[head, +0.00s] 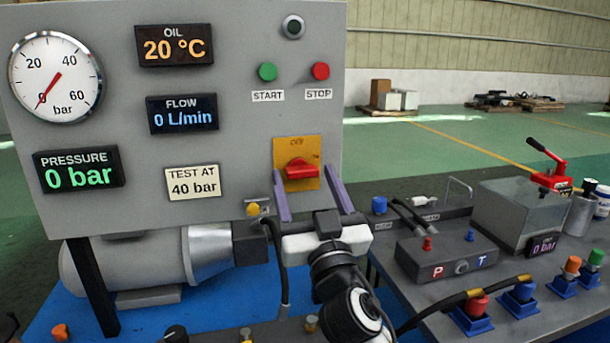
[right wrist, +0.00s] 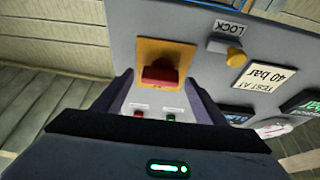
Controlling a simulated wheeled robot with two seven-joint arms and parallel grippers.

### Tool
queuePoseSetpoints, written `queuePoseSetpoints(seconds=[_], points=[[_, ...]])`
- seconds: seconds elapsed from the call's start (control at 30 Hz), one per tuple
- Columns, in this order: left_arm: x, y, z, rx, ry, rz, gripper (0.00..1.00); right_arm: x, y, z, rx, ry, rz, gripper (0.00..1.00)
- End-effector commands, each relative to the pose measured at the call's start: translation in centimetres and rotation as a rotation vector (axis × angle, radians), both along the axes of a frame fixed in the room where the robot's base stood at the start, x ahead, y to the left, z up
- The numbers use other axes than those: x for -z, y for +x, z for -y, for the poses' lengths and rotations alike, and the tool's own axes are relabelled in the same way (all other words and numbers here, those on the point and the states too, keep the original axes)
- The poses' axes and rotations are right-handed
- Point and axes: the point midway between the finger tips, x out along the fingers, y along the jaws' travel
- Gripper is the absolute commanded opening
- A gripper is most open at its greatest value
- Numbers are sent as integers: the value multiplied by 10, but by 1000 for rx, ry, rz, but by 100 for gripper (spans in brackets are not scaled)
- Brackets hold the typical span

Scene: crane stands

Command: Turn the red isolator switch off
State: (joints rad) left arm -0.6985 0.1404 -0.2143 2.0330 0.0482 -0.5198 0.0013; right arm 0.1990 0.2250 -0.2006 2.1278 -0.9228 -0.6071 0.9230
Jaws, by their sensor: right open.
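The red isolator switch (head: 300,169) is on a yellow plate (head: 284,149) on the grey panel, below the START and STOP buttons. Its handle lies about level across the plate; a faint label, seemingly OFF, is above it. My right gripper (head: 305,174) is open in front of the plate, its two purple fingers apart below and to either side of the handle, with nothing between them. In the right wrist view the red handle (right wrist: 161,72) shows beyond the open fingers, between their tips. I cannot tell whether a finger touches the plate. My left gripper is not in view.
The green START button (head: 268,72) and red STOP button (head: 321,71) are above the switch. A yellow LOCK knob (right wrist: 238,58) is beside it. The pressure display (head: 79,169) reads 0 bar. A grey bench (head: 405,306) with hoses and fittings is at right.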

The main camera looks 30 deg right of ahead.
Motion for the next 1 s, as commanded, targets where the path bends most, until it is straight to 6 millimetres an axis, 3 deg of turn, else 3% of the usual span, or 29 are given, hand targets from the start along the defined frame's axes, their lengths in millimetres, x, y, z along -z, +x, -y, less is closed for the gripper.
queuePoseSetpoints(seconds=[0.37, 0.6, 1.0], points=[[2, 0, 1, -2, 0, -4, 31, -2, 6, 1, 0, -1, -1, 64], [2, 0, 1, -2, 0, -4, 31, -2, 5, 1, 0, -1, -1, 24], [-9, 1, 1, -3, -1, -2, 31, -4, 5, 2, 1, -77, -22, 24]])
